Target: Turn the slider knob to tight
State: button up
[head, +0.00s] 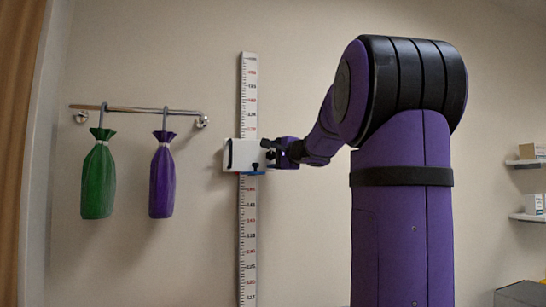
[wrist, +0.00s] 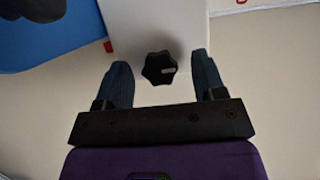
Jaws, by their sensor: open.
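The slider knob (wrist: 159,68) is a black lobed knob with a small pale mark, on the white slider block (wrist: 140,25) in the wrist view. No tight or loose label can be read. My gripper (wrist: 162,72) is open, with one dark finger on each side of the knob and gaps between fingers and knob. Whether the fingertips reach its depth is unclear. In the head view the white slider block (head: 243,154) sits on a vertical ruler (head: 248,230) on the wall. My gripper (head: 270,153) is at the block's right side and partly covers the knob area.
A green bag (head: 98,180) and a purple bag (head: 162,180) hang from a wall rail (head: 140,109) on the left. Shelves (head: 527,218) with boxes are at the far right. A blue part (wrist: 45,35) lies at upper left in the wrist view.

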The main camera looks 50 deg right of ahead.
jog(key=s+a, duration=0.1)
jog(key=s, duration=0.9)
jog(key=shift+s+a, duration=0.15)
jog(key=shift+a, duration=0.15)
jog(key=s+a+f+n+g+y, duration=0.1)
jog(key=a+f+n+g+y, duration=0.35)
jog(key=a, duration=0.75)
jog(key=a+f+n+g+y, duration=0.2)
jog(key=a+f+n, duration=0.4)
jog(key=a+f, duration=0.4)
jog(key=s+a+f+n+g+h, duration=0.3)
jog(key=s+a+f+n+g, duration=0.3)
jog(key=s+a+f+n, duration=0.3)
jog(key=s+a+f, duration=0.3)
jog(key=s+f, duration=0.1)
jog(key=f, duration=0.2)
jog(key=shift+s+h, duration=0.35)
jog(key=shift+n, duration=0.25)
